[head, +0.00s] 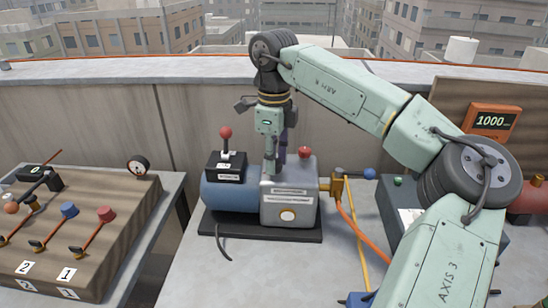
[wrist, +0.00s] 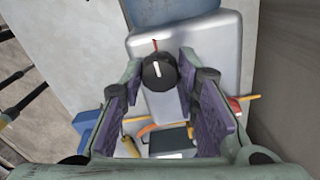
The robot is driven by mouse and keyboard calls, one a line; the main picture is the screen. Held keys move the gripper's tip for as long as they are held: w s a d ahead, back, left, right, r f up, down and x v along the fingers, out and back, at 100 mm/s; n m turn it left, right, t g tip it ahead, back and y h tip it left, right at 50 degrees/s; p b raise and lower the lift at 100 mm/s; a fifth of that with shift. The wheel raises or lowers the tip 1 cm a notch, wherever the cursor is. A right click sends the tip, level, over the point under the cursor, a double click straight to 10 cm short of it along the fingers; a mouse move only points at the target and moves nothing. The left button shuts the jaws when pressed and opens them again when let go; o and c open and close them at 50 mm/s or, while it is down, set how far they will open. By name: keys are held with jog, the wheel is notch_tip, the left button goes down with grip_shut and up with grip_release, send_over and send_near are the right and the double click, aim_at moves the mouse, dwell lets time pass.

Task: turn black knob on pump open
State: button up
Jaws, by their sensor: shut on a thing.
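The pump has a grey housing (head: 288,208) with a blue tank (head: 228,196) on a black base, on the grey table in the head view. The black knob (wrist: 158,72) sits on the housing in the wrist view. It is round with a white pointer line, and a short red mark shows just above it. In the head view my gripper hides the knob. My gripper (head: 275,168) points down onto the housing. In the wrist view its two purple-padded fingers (wrist: 161,68) reach either side of the knob, and it is shut on it.
A red-topped lever (head: 226,134) stands on a black box left of my gripper, and a red knob (head: 305,152) is close to its right. A brass valve (head: 337,188) with hoses is right of the housing. A lever panel (head: 108,215) stands further left.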

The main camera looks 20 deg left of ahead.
jog(key=o, duration=1.2)
jog(key=shift+c, duration=0.2)
notch_tip(320, 180, up, 12)
